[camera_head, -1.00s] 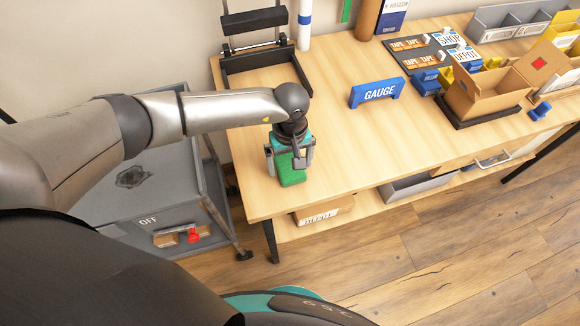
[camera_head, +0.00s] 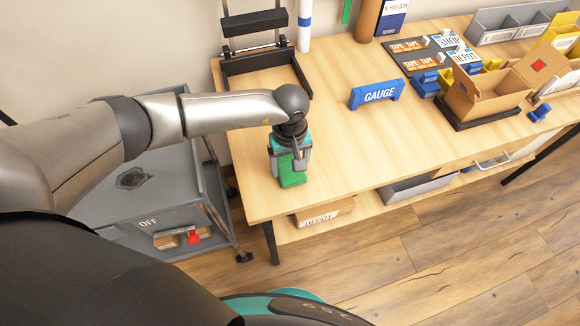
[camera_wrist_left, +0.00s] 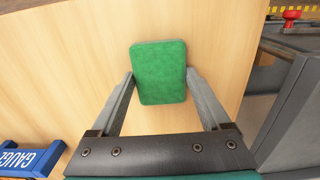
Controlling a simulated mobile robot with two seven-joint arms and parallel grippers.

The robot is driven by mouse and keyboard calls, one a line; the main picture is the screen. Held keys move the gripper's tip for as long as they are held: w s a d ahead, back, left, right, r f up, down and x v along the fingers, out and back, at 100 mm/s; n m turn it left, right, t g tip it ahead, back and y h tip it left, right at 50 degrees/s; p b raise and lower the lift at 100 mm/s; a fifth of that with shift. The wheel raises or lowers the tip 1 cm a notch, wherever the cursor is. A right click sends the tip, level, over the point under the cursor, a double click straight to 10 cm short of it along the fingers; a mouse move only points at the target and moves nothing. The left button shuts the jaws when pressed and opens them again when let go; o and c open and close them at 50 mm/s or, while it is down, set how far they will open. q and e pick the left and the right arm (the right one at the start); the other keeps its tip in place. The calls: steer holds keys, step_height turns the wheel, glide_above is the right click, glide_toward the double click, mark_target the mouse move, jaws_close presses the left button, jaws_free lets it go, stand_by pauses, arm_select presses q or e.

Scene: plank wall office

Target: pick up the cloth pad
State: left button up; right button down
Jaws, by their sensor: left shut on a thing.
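The cloth pad (camera_head: 291,172) is a green rounded rectangle at the left end of the wooden table. It also shows in the left wrist view (camera_wrist_left: 159,72), between my two fingers. My left gripper (camera_head: 290,158) points down over the table with its fingers shut on the pad's two sides, and the wrist view shows the fingertips (camera_wrist_left: 160,76) against its edges. I cannot tell whether the pad touches the table. My right gripper is not in view.
A blue GAUGE block (camera_head: 376,93) stands on the table (camera_head: 340,140), right of the gripper. An open cardboard box (camera_head: 487,98) sits farther right. A black frame (camera_head: 265,72) stands behind. A grey cart (camera_head: 150,205) is left of the table.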

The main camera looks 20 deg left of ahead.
mark_target(290, 168)
arm_select(q)
step_height(290, 168, up, 20)
steer(key=p, duration=0.1)
steer(key=shift+p, duration=0.35)
